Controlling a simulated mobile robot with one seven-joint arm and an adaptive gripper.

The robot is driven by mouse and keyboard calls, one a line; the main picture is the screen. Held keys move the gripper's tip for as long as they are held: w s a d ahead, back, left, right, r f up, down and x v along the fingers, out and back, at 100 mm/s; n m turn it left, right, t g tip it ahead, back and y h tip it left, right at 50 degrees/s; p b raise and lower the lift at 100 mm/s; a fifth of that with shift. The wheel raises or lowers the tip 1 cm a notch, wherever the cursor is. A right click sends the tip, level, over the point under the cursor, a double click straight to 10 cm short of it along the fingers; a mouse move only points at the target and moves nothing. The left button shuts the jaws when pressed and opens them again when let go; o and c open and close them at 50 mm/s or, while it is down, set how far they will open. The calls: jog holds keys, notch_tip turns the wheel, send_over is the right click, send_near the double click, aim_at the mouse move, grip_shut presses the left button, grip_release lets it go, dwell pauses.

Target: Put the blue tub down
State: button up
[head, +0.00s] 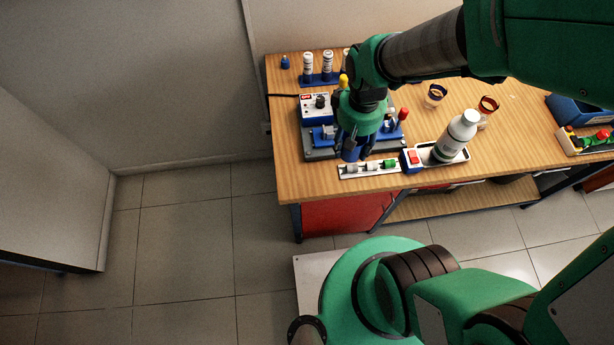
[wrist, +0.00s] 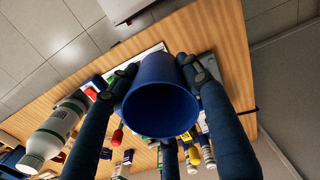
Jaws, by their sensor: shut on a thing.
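The blue tub (wrist: 160,108) is between the dark fingers of my gripper (wrist: 158,72) in the wrist view, its open mouth towards the camera. My gripper (head: 352,140) is shut on it. In the head view only part of the tub (head: 353,154) shows, low between the fingers, above the front left part of the wooden workbench (head: 290,150). Whether its base touches anything beneath cannot be told.
A white strip tray (head: 350,173) with small fittings lies near the bench's front edge, close to the tub. A test unit (head: 316,107) stands behind. A white bottle (head: 456,138) stands to the right. Bare wood shows at the bench's left end.

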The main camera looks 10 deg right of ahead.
jog(key=s+a+f+n+p, duration=0.1)
jog(key=s+a+n, duration=0.2)
jog(key=s, duration=0.4)
jog(key=s+a+f+n, duration=0.1)
jog(key=s+a+n, duration=0.2)
jog(key=s, duration=0.4)
notch_tip(320, 180, down, 9)
jog(key=shift+w, duration=0.15)
jog(key=shift+w+a, duration=0.1)
jog(key=shift+w, duration=0.05)
jog(key=w+a, duration=0.1)
jog(key=w, duration=0.4)
jog(key=w+a+f, duration=0.1)
jog(key=w+a, duration=0.1)
jog(key=w, duration=0.3)
jog(key=w+a+b, duration=0.1)
jog(key=w+a, duration=0.1)
jog(key=w, duration=0.2)
jog(key=shift+w+a+f, duration=0.2)
jog(key=shift+w+f, duration=0.1)
jog(key=shift+w, duration=0.1)
jog(key=shift+f, duration=1.75)
jog(key=shift+f+b, duration=0.15)
jog(key=shift+b, duration=0.2)
